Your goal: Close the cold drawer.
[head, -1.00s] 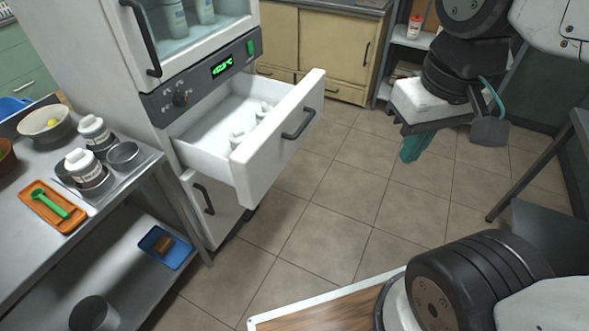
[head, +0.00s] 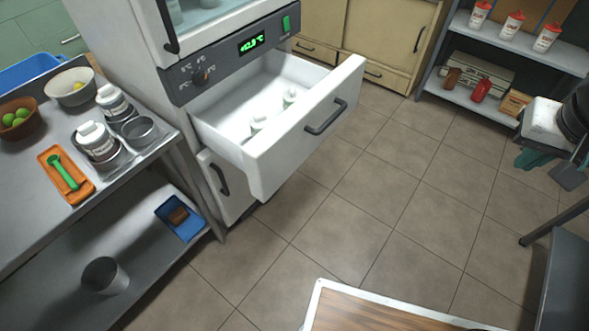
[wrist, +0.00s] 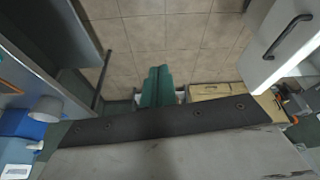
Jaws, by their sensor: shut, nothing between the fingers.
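The cold drawer (head: 282,162) is pulled well out of the white fridge cabinet (head: 110,42) in the head view. Its white front has a dark bar handle (head: 325,117), and small white bottles (head: 258,123) stand inside. In the wrist view a white front with a dark handle (wrist: 288,37) shows at the upper right. My gripper has teal fingers (wrist: 158,72), which lie together, shut and empty, in the wrist view. In the head view my gripper (head: 530,158) is at the right edge, partly cut off, well to the right of the drawer and apart from it.
A steel table (head: 25,215) stands left of the fridge, with bowls, jars and an orange tray (head: 66,174). A dark table (head: 558,270) is at the right edge. Tiled floor (head: 400,190) before the drawer is clear.

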